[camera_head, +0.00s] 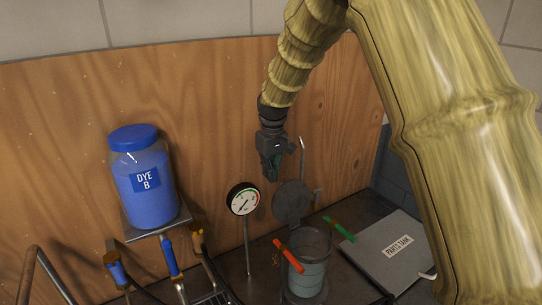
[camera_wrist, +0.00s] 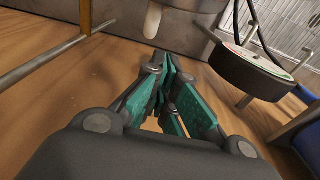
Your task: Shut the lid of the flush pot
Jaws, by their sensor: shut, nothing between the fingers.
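The flush pot (camera_head: 309,268) appears to be the clear cylindrical vessel on the bench in the head view. Its round grey lid (camera_head: 293,203) stands raised, near upright, at the pot's back edge. My gripper (camera_head: 273,176) hangs above and slightly left of the lid and seems apart from it. Its teal fingers are closed together and empty, as the wrist view (camera_wrist: 168,68) also shows. I cannot make out the pot or lid clearly in the wrist view.
A dial gauge (camera_head: 243,199) on a post stands left of the lid; it also shows in the wrist view (camera_wrist: 252,72). A red handle (camera_head: 288,256) and a green handle (camera_head: 339,229) flank the pot. A blue dye jar (camera_head: 145,190) stands left. A grey panel (camera_head: 385,259) lies right.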

